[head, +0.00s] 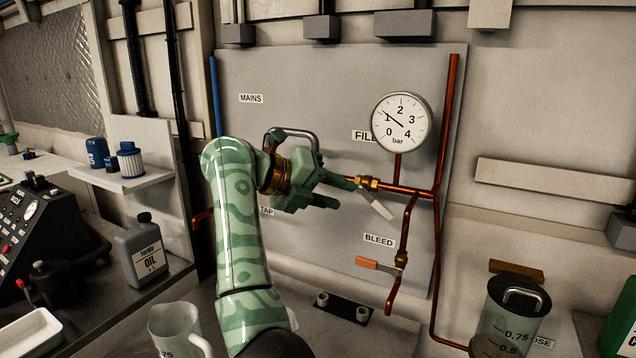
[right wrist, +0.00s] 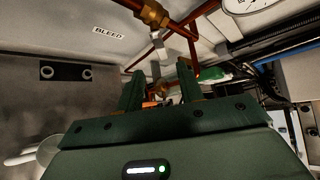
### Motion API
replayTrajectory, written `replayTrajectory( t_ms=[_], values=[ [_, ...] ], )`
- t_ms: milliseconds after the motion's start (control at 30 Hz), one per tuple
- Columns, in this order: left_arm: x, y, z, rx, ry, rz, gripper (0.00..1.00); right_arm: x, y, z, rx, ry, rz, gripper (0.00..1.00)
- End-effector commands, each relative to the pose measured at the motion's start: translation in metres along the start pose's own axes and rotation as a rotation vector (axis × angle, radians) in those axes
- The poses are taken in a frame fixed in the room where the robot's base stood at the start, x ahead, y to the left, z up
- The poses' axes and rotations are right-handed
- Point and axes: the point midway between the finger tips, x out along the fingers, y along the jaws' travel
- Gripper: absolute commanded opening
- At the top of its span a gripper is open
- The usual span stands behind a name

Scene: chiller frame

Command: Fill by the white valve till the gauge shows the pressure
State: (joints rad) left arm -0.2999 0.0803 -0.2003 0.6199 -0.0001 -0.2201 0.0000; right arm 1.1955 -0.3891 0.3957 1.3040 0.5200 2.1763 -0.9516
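The white valve's lever (head: 378,206) slants down to the right from a brass body (head: 368,183) on the copper pipe below the FILL label. In the right wrist view, a pale lever (right wrist: 158,42) shows ahead, between the lines of the fingers. The round gauge (head: 401,122) above has its needle at about 1 bar. My right gripper (head: 347,194) is just left of the white lever, with its fingers apart and nothing seen between them. It also shows open in the right wrist view (right wrist: 158,72). My left gripper is not in view.
The orange bleed lever (head: 379,266) sits lower right, beneath the BLEED label. Copper pipes (head: 437,230) run along the panel's right. A grey handle (head: 291,133) stands behind my gripper. A jug (head: 178,330), an oil bottle (head: 141,250) and a lidded container (head: 512,315) stand lower down.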

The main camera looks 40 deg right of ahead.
Motion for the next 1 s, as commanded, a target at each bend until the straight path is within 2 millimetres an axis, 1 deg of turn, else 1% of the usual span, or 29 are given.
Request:
replayTrajectory(
  t_ms=[33,100,200,300,1000],
  values=[
    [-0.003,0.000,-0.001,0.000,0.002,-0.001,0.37,-0.012,-0.002,0.001,-0.001,-0.002,0.002,0.37],
    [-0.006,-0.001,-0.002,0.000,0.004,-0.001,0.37,-0.023,-0.002,0.001,0.000,-0.002,-0.001,0.37],
    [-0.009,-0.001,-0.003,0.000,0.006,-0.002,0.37,-0.035,-0.002,0.001,0.001,-0.001,-0.002,0.37],
    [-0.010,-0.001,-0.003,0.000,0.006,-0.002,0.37,-0.040,-0.001,0.001,0.001,-0.001,-0.001,0.37],
    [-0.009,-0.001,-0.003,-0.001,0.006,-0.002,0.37,-0.041,0.000,0.000,0.001,0.000,-0.001,0.37]
  ],
)
